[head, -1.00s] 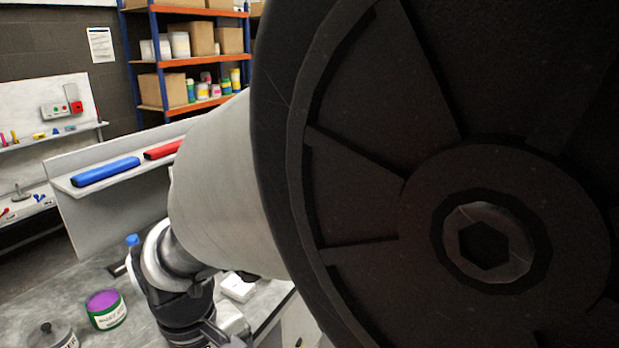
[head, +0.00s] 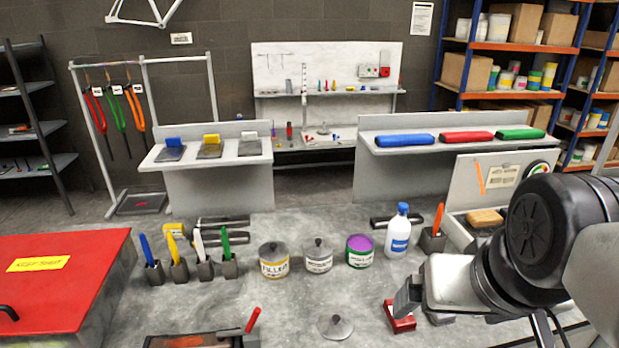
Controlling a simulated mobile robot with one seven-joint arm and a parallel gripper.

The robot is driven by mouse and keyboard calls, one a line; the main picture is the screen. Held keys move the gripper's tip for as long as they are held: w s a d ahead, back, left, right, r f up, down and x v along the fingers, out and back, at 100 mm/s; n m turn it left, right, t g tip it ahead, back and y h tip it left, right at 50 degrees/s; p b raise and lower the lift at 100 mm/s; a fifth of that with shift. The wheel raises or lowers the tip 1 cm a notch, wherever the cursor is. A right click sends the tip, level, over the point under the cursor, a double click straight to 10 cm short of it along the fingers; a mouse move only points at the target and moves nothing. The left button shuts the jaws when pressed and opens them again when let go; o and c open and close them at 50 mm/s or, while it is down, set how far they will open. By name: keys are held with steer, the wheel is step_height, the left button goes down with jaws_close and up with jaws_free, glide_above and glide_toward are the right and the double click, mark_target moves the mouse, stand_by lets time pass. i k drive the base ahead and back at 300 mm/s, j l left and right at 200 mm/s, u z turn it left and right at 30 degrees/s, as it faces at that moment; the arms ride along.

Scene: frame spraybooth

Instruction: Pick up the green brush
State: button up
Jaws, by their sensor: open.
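The green brush (head: 225,243) stands upright in a small dark holder (head: 230,268) on the grey table, left of the middle. Only its green handle shows; its lower end is hidden in the holder. It is the rightmost of a row with blue (head: 147,249), yellow (head: 173,246) and white (head: 199,244) handled brushes in similar holders. My gripper (head: 402,298) is at the lower right, well to the right of the green brush and apart from it. It is open, and I see nothing held in it. Its fingers are seen partly edge-on.
A filler can (head: 274,262), a second can (head: 318,257), a purple-topped can (head: 360,252) and a white bottle (head: 397,235) stand between the brush and my arm. A red-handled tool (head: 252,320) and a loose lid (head: 335,327) lie in front. A red box (head: 60,285) is left.

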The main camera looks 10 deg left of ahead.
mark_target(223, 234)
steer(key=u, duration=1.25)
steer(key=i+j+z, duration=0.15)
steer(key=j, duration=0.15)
steer(key=i+j+z, duration=0.2)
steer(key=k+j, duration=0.1)
